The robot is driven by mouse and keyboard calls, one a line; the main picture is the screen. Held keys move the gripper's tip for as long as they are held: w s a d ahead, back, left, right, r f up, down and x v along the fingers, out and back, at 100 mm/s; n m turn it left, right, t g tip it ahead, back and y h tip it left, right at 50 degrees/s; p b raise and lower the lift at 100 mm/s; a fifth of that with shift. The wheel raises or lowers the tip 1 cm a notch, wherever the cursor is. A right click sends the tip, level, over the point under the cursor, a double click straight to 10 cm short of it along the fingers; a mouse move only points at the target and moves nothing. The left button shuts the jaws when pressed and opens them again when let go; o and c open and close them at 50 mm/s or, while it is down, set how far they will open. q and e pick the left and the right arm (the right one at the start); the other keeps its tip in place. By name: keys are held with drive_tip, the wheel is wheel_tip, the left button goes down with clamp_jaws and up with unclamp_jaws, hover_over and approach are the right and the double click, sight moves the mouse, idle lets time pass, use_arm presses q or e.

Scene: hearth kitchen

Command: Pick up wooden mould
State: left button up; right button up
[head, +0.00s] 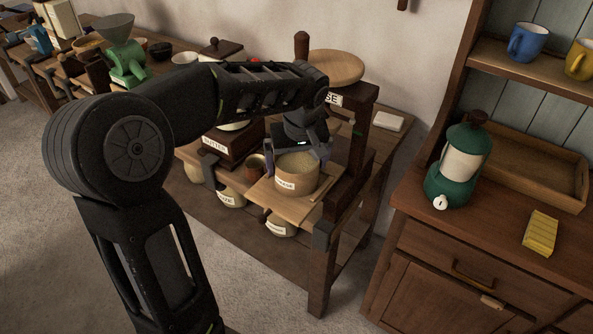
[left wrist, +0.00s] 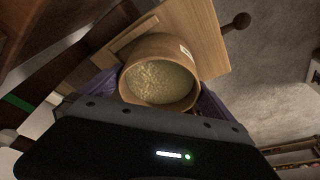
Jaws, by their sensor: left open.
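The wooden mould (head: 297,180) is a round, pale wooden tub with a small label on its side, filled with grainy, pale yellowish stuff. It stands upright on a wooden board (head: 262,193) at the press on the bench. My left gripper (head: 298,158) is open at the mould, reaching in from above and behind it. In the left wrist view the mould (left wrist: 159,104) sits between the two purplish fingers, one on each side. I cannot tell whether the fingers touch it. The gripper body hides part of the mould's rim. My right gripper is not in view.
The dark press post (head: 358,140) stands close right of the mould. A labelled dark box (head: 228,146) and a small brown cup (head: 256,166) are to its left. Jars (head: 281,226) sit on the shelf below.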

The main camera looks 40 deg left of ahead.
use_arm(q)
drive_tip(key=shift+x, duration=1.2)
drive_tip(key=shift+c, duration=0.3)
drive_tip(key=shift+w+r, duration=0.1)
drive_tip(key=c, duration=1.6)
drive_tip(key=shift+r, duration=0.1)
drive_tip(key=shift+r, duration=0.85)
drive_tip(key=shift+s+r+b, duration=0.3)
drive_tip(key=shift+r+b, duration=0.2)
drive_tip(key=shift+r, duration=0.25)
drive_tip(key=s+b, duration=0.1)
drive_tip(key=s, duration=0.7)
drive_tip(key=s+b, duration=0.2)
drive_tip(key=s, duration=0.7)
drive_tip(key=shift+s+d, duration=0.25)
